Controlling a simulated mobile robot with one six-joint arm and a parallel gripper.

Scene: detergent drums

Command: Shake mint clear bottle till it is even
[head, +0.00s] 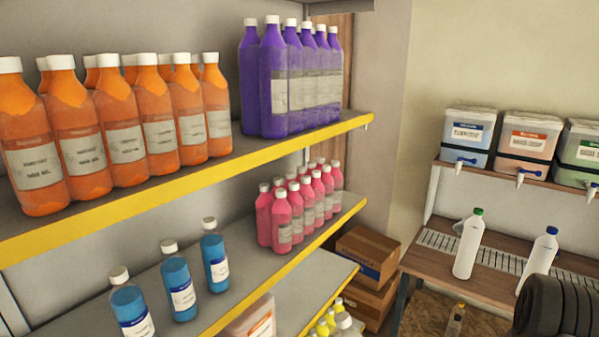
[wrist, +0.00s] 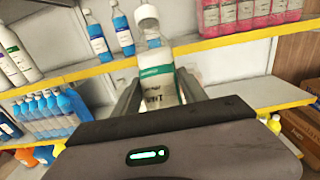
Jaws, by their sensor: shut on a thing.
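The mint clear bottle (wrist: 156,58) stands between the two fingers of my gripper (wrist: 160,88) in the wrist view. It has a white cap, a clear neck, and a white label with a green band and dark lettering. It looks nearly upright, leaning slightly. My gripper is shut on its body. The bottle's lower end is hidden behind the gripper housing. I cannot tell whether its contents are even.
A yellow-edged shelf (head: 190,170) holds orange bottles (head: 125,130) and purple bottles (head: 274,90). Below stand pink bottles (head: 282,222) and blue bottles (head: 183,290). Cartons (head: 368,255) sit by a wooden table (head: 425,270) with two white bottles (head: 468,245). Dispenser tubs (head: 530,145) stand above.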

